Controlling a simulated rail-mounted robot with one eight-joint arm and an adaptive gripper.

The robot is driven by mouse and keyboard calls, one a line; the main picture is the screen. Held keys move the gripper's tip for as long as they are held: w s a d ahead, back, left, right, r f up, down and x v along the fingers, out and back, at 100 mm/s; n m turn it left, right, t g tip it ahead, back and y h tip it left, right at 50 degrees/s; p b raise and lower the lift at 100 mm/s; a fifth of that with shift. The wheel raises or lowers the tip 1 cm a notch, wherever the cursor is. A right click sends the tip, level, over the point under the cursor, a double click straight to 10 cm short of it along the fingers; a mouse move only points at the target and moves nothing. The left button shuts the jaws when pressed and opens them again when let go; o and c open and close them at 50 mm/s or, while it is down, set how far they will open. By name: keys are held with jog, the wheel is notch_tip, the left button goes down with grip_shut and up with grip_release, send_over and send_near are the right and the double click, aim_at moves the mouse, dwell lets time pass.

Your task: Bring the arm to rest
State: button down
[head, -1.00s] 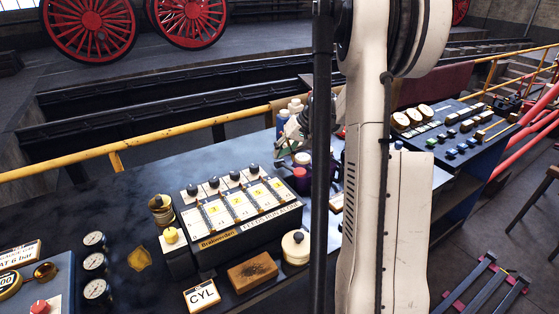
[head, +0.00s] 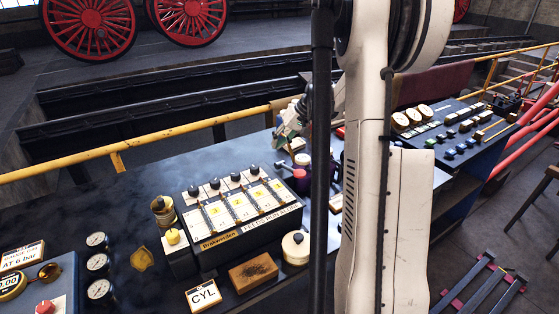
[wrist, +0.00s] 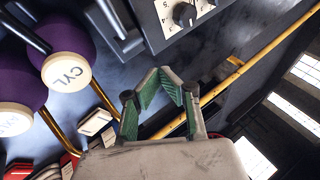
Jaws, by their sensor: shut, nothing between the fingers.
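My gripper (wrist: 160,90) shows in the wrist view as two green-padded fingers that come together at their tips, with nothing between them. In the head view my gripper end (head: 290,128) is partly hidden behind my dark column, above the back of the dark bench (head: 110,205). It looks clear of the bench, though its exact gap cannot be told. My white arm link fills the right middle of the head view.
The bench holds a numbered box with knobs (head: 235,222), a CYL card (head: 203,294) and gauges (head: 97,264). A yellow rail (head: 60,165) runs behind it. The wrist view shows purple-and-cream handles (wrist: 67,68) at left and a dial panel (wrist: 185,15) above.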

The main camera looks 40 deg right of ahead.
jog(key=shift+w+r+p, duration=0.25)
jog(key=shift+r+p, duration=0.05)
jog(key=shift+r, duration=0.6)
jog(key=s+a+r+n+h+b, duration=0.1)
jog(key=s+a+r, duration=0.15)
jog(key=a, duration=0.45)
jog(key=s+a+r, duration=0.2)
jog(key=a+r, duration=0.1)
jog(key=a, duration=0.5)
jog(key=s+a+r+n+h+b, duration=0.1)
jog(key=s+a+r, duration=0.1)
jog(key=a, duration=0.5)
jog(key=s+a+f+n+t+h+b, duration=0.2)
jog(key=s+a+f+n, duration=0.1)
jog(key=s+a, duration=1.3)
jog(key=shift+s+f, duration=0.6)
jog(key=shift+s, duration=0.45)
